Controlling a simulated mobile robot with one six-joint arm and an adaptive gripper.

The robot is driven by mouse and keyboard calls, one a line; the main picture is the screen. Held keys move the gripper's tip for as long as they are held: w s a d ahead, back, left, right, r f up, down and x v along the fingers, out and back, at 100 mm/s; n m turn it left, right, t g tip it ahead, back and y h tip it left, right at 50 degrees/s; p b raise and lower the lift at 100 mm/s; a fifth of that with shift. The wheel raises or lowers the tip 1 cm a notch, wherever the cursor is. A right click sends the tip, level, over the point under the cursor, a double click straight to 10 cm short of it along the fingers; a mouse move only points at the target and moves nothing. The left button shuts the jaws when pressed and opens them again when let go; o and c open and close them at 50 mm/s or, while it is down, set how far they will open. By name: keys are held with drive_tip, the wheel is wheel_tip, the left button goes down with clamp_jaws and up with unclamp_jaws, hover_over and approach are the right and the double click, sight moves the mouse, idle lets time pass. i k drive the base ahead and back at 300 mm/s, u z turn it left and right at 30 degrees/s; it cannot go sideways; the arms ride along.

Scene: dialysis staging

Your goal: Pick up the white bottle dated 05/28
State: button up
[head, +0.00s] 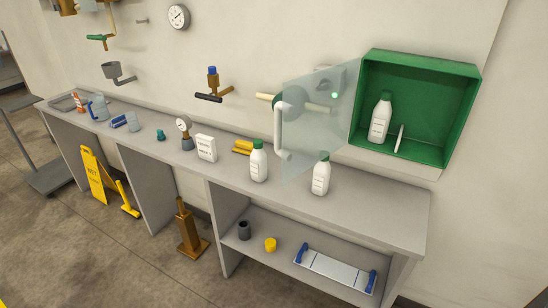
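Several white bottles with labels show in the head view; their dates are too small to read. A third white bottle (380,121) stands inside the green wall cabinet (459,118), whose clear door (315,110) is swung open to the left. I cannot tell which is dated 05/28. My gripper is not in view.
The grey counter (385,208) is clear at its right end. Below is a shelf with a blue-handled tray (335,272). A yellow floor sign (97,177) stands in front.

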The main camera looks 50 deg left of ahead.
sight(258, 163)
drive_tip(key=z, duration=0.05)
drive_tip(key=i, duration=0.85)
drive_tip(key=u, duration=2)
